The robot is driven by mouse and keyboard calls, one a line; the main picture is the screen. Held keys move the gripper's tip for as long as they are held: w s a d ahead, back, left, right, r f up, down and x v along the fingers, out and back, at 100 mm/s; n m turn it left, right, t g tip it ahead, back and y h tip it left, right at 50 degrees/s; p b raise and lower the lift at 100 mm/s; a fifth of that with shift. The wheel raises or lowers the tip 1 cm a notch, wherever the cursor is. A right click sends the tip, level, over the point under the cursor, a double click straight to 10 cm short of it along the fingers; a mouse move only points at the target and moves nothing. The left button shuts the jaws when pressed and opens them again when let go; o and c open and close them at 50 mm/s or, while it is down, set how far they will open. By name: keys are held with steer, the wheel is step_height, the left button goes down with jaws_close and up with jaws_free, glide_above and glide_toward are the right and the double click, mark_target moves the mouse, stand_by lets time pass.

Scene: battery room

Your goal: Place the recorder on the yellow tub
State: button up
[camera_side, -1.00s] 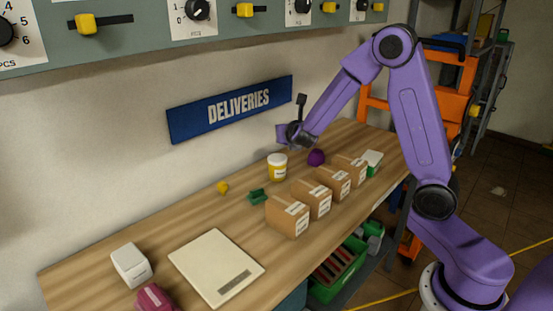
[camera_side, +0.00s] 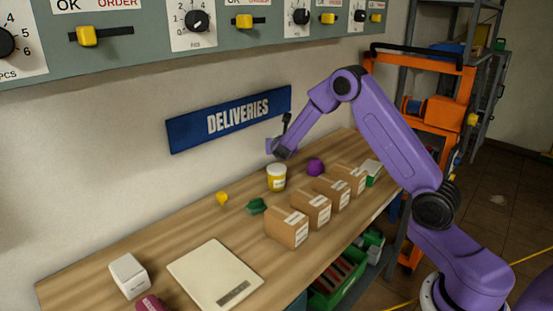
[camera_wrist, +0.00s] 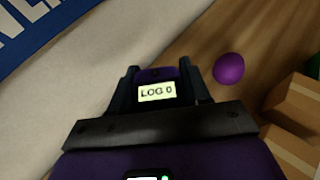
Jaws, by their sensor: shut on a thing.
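My gripper (camera_wrist: 157,84) is shut on the recorder (camera_wrist: 157,93), a small purple-and-dark device whose lit screen reads "LOG 0" in the wrist view. In the side view my gripper (camera_side: 273,147) is above the bench, close over the yellow tub, with a clear gap below it. The yellow tub (camera_side: 276,184) is a small round container with a white top and a yellow lower part, upright on the bench. The tub is not visible in the wrist view, where my gripper and the recorder block part of the bench.
A purple ball (camera_side: 315,167) lies right of the tub, also in the wrist view (camera_wrist: 228,69). Several cardboard boxes (camera_side: 288,227) stand in a row along the front. A green item (camera_side: 257,206) and yellow piece (camera_side: 222,198) lie to the left. The wall with its blue sign (camera_side: 228,119) is behind.

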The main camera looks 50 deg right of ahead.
mark_target(276, 165)
steer(key=shift+w+d+f, duration=0.15)
steer(key=shift+w+f, duration=0.4)
steer(key=shift+f, duration=0.05)
steer(key=shift+w+d+f, duration=0.15)
steer(key=shift+w+f, duration=0.35)
steer(key=shift+f, duration=0.1)
steer(key=shift+w+f, duration=0.15)
steer(key=shift+f, duration=1.6)
steer(key=shift+f, duration=0.1)
steer(key=o, duration=1.1)
